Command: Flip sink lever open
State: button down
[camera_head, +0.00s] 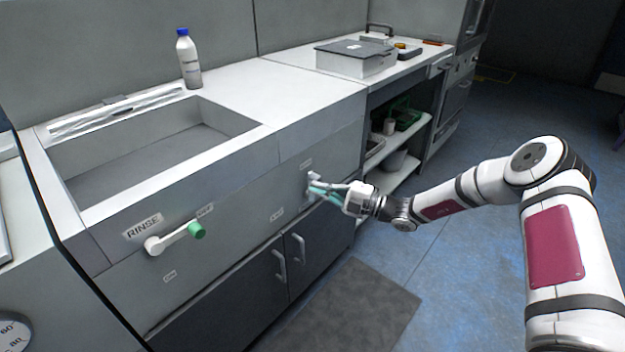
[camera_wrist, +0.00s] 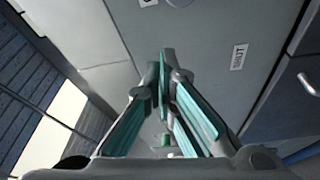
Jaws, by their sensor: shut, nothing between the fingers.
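The sink (camera_head: 150,140) is a grey basin set in the counter. A white lever (camera_head: 176,238) with a green knob at its right end is on the sink's front panel, under a RINSE label. My gripper (camera_head: 318,189) is at the right part of this front panel, well to the right of that lever. Its teal-padded fingers are closed together with nothing between them, as the wrist view (camera_wrist: 165,62) also shows. A small white fitting (camera_head: 313,178) shows at the fingertips; whether they touch it I cannot tell. A small green piece (camera_wrist: 167,140) shows behind the fingers in the wrist view.
A SHUT label (camera_wrist: 238,57) is on the panel. A white bottle (camera_head: 188,60) with a blue cap stands behind the basin. A grey box (camera_head: 352,58) sits on the right counter. Cabinet handles (camera_head: 279,264) stick out below. The floor by the mat (camera_head: 350,310) is clear.

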jog(key=v, duration=0.6)
jog(key=shift+s+d+f+p, duration=0.25)
jog(key=shift+s+d+p, duration=0.05)
jog(key=shift+s+p, duration=0.05)
